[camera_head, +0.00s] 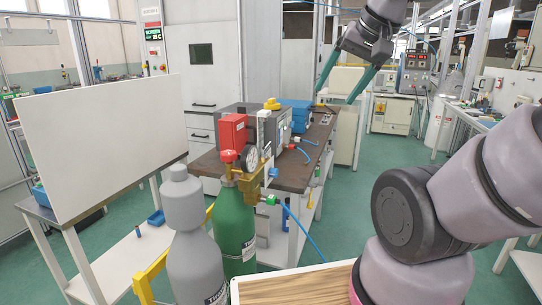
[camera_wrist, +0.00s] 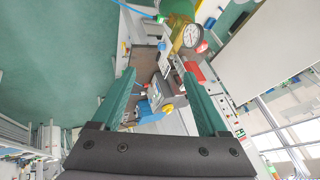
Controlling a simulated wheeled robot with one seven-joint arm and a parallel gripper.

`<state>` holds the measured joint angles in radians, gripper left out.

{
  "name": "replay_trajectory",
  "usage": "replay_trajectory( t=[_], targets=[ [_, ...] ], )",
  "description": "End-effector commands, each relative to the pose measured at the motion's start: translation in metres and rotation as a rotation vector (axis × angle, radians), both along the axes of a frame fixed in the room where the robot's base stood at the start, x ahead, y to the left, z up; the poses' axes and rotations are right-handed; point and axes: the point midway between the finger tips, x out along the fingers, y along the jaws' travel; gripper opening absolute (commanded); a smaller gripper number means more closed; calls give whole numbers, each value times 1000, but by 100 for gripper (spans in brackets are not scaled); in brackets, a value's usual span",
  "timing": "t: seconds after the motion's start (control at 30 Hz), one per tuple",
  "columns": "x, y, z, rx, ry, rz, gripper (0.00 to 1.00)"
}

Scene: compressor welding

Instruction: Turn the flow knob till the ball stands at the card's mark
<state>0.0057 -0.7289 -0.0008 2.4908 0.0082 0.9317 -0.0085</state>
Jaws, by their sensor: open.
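A green cylinder (camera_head: 235,232) carries a brass regulator (camera_head: 250,184) with a round gauge (camera_head: 249,158) and a red knob (camera_head: 228,156). A pale upright tube (camera_head: 262,132), apparently the flow tube, rises beside the gauge. A small blue knob (camera_head: 273,172) sits at the regulator's right; I cannot tell for sure that it is the flow knob. The ball and the card's mark are too small to make out. My gripper (camera_head: 335,94) is open and empty, high above and behind the bench, apart from the regulator. The wrist view shows the gauge (camera_wrist: 192,36) beyond my open fingers (camera_wrist: 160,75).
A grey cylinder (camera_head: 193,245) stands left of the green one. Behind, a workbench (camera_head: 312,155) holds a red box (camera_head: 233,131), a blue box (camera_head: 296,113) and grey equipment. A white panel (camera_head: 100,140) stands at left. A blue hose (camera_head: 305,238) hangs right of the regulator.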

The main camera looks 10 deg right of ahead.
Motion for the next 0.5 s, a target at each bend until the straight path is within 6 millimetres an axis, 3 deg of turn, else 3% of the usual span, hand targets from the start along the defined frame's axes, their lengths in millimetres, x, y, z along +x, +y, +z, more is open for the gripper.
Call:
replay_trajectory(
  t=[0.5],
  targets=[
    [80,34,-83,441,579,-109,76]
  ],
)
